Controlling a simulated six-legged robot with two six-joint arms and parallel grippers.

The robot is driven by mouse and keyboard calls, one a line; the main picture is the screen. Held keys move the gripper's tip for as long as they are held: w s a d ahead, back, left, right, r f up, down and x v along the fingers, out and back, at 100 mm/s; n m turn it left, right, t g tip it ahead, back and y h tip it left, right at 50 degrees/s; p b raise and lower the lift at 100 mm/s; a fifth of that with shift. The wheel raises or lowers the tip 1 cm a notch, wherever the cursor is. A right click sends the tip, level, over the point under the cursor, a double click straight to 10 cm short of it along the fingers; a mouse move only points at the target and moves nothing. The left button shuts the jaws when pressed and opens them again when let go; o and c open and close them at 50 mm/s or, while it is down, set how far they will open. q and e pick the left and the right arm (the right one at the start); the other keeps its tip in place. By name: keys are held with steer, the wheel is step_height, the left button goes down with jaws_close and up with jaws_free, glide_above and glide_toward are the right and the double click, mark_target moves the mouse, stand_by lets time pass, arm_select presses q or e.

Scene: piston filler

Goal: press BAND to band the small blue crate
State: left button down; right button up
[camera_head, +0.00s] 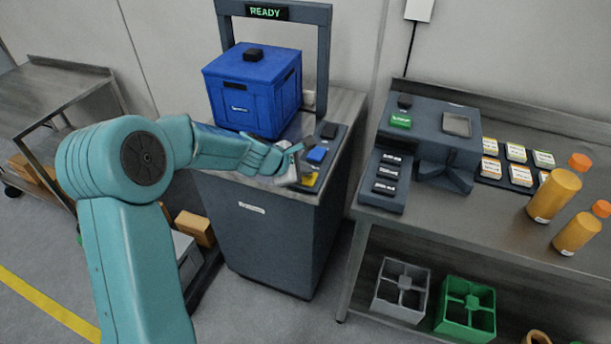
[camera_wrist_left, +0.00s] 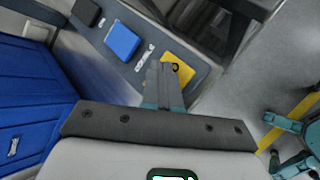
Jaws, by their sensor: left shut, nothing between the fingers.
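The blue crate (camera_head: 252,95) sits lidded on the banding machine's top, under a dark frame, with a small black block on it. Its blue side also fills the left of the left wrist view (camera_wrist_left: 35,100). The frame's display (camera_head: 266,12) reads READY. The control panel (camera_head: 338,146) at the machine's right carries a black button (camera_head: 329,130), a blue button (camera_head: 317,155) and a yellow button (camera_head: 309,179). My left gripper (camera_head: 297,152) is shut and empty over the panel. In the left wrist view its fingertips (camera_wrist_left: 161,68) appear beside the yellow button; contact cannot be told.
A steel bench (camera_head: 378,212) stands to the right with a dark device (camera_head: 433,125), several label cards and two orange bottles (camera_head: 555,194). Grey (camera_head: 402,290) and green (camera_head: 467,308) divided crates sit below it. A steel cart (camera_head: 50,95) is at the left.

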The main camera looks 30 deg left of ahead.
arm_select(q)
steer(key=shift+f, duration=0.15)
stand_by(0.3)
steer(key=shift+r+p, duration=0.75)
steer(key=shift+r, duration=0.15)
step_height(320, 180, up, 5)
steer(key=p, duration=0.5)
stand_by(0.4)
